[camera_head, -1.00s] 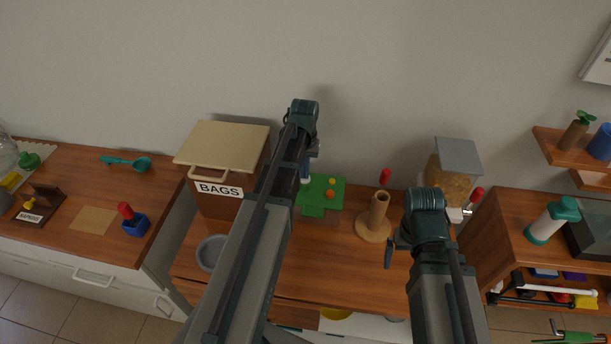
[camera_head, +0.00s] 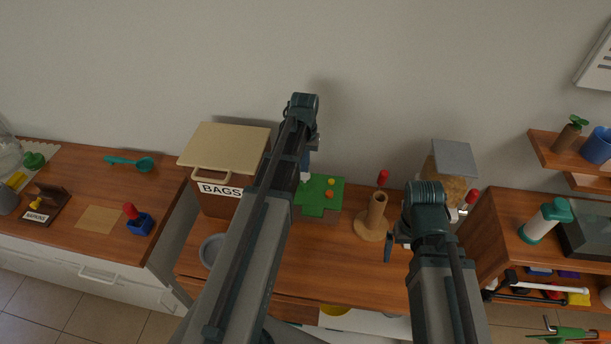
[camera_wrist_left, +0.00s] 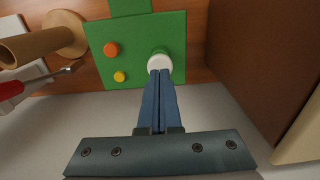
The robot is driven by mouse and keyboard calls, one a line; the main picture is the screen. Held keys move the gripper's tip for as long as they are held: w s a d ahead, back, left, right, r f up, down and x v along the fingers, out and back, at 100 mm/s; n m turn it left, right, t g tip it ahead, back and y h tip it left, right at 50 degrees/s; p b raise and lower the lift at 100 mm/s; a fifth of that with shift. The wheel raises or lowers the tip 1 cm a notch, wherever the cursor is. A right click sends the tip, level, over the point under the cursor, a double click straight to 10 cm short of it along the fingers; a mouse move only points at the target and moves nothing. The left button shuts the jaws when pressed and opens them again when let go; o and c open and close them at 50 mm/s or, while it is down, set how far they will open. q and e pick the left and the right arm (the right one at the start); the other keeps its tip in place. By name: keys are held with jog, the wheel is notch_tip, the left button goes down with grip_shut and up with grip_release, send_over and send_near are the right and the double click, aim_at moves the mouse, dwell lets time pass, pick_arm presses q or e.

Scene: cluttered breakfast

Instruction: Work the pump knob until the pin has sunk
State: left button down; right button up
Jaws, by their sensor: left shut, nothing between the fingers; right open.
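A green board (camera_head: 318,202) lies on the wooden counter, with an orange round piece (camera_head: 329,194) and a smaller yellow one (camera_head: 331,182). In the left wrist view the board (camera_wrist_left: 136,30) also carries a white-topped round knob (camera_wrist_left: 159,62) on a green base. The orange piece (camera_wrist_left: 111,49) and yellow piece (camera_wrist_left: 119,76) sit left of it. My left gripper (camera_wrist_left: 159,74) is shut and empty, its blue fingertips at the white knob's edge; I cannot tell whether they press it. Which piece is the pin is unclear. My right gripper (camera_head: 390,247) is open above the counter.
A wooden stand with a tube (camera_head: 375,215) is right of the board, with a red-handled tool near it. A BAGS box (camera_head: 222,170) stands at left, a grey bowl (camera_head: 212,250) before it. A grain container (camera_head: 450,175) is at right. The counter's front middle is clear.

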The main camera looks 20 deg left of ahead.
pick_arm(q)
jog(key=shift+f, duration=0.2)
jog(key=shift+f+b, duration=1.6)
jog(key=shift+b, duration=0.2)
jog(key=shift+r, duration=0.1)
jog(key=shift+r+p, duration=1.7)
jog(key=shift+p, duration=0.15)
jog(key=shift+f, duration=0.15)
jog(key=shift+f+b, duration=1.55)
jog(key=shift+b, duration=0.2)
jog(key=shift+r, duration=0.1)
jog(key=shift+r+p, duration=1.65)
jog(key=shift+p, duration=0.1)
